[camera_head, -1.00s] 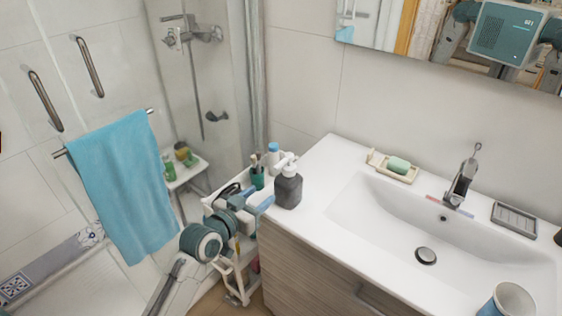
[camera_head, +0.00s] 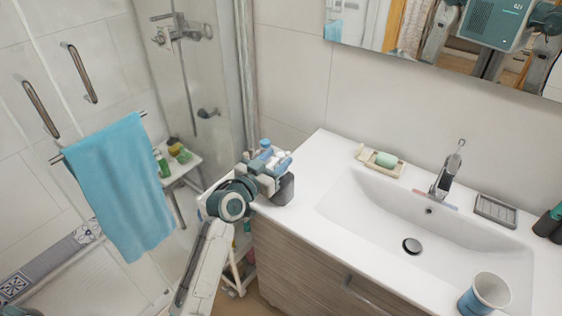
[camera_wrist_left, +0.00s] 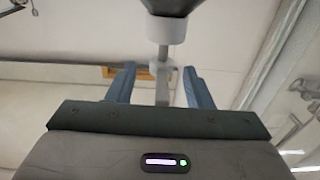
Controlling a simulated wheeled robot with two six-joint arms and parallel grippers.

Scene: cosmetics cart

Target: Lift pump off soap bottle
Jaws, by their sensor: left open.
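The dark grey soap bottle (camera_head: 285,191) stands upright on the left end of the white sink counter, partly hidden behind my left gripper. My left gripper (camera_head: 279,161) is at the height of the bottle's top, with its fingers open. In the left wrist view the picture is upside down: the dark bottle (camera_wrist_left: 172,5) is at the top edge, with the white pump collar (camera_wrist_left: 166,29) and stem below it. The pump (camera_wrist_left: 162,68) lies between the two blue fingers, with a gap on each side. My right gripper is not in view.
The white sink counter (camera_head: 330,158) holds a soap dish (camera_head: 381,161), a tap (camera_head: 447,172), a dark tray (camera_head: 495,211) and a cup (camera_head: 485,294). A blue towel (camera_head: 120,185) hangs at left.

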